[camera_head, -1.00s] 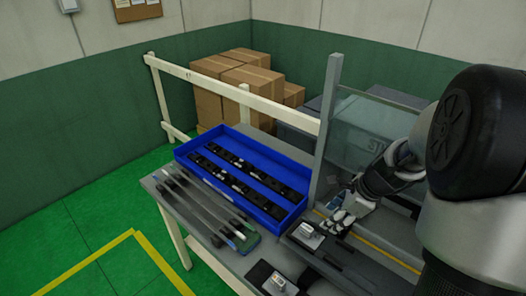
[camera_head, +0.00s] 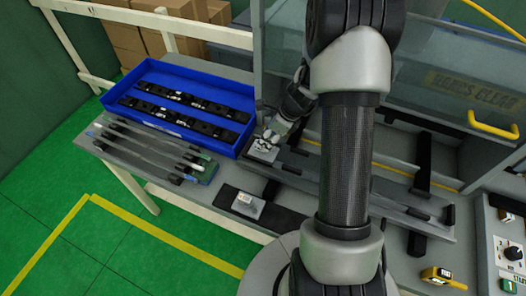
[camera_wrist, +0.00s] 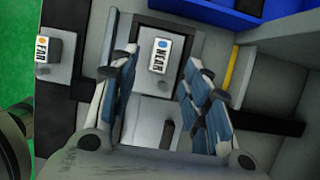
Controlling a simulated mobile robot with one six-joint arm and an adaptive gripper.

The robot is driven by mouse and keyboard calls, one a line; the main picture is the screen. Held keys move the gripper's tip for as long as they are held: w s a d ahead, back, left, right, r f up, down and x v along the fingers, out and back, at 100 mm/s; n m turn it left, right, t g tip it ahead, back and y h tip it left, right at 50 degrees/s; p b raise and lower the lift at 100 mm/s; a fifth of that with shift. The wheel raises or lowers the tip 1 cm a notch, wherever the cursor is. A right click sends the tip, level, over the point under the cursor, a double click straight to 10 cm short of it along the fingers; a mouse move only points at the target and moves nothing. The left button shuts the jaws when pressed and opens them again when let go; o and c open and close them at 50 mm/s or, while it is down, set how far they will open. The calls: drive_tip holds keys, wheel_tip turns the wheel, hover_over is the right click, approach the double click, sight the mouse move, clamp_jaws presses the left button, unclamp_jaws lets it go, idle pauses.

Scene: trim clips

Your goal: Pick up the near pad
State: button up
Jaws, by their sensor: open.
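The near pad (camera_wrist: 160,55) is a small white block marked NEAR with a blue dot, on a grey plate (camera_wrist: 145,105) in the wrist view. My gripper (camera_wrist: 157,75) is open, its blue-grey fingers on either side of the pad in the picture, with no visible contact. In the head view my gripper (camera_head: 273,133) is low over the bench beside the blue tray, partly covering the near pad's spot. A second white pad marked FAR (camera_wrist: 42,48) with an orange dot sits to the left; it also shows in the head view (camera_head: 246,201).
A blue tray (camera_head: 112,98) with black strips stands left of my gripper. Several grey bars (camera_head: 150,148) lie at the bench's left edge. A frame post (camera_head: 258,60) and a clear guard (camera_head: 440,75) rise behind. A control box (camera_head: 510,250) is at right.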

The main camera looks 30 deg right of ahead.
drive_tip(key=b+x, duration=0.1)
drive_tip(key=x, duration=0.4)
drive_tip(key=shift+a+f+b, duration=0.1)
drive_tip(key=shift+f+b, duration=0.1)
drive_tip(key=shift+b, duration=0.2)
drive_tip(key=shift+r, duration=0.1)
clamp_jaws()
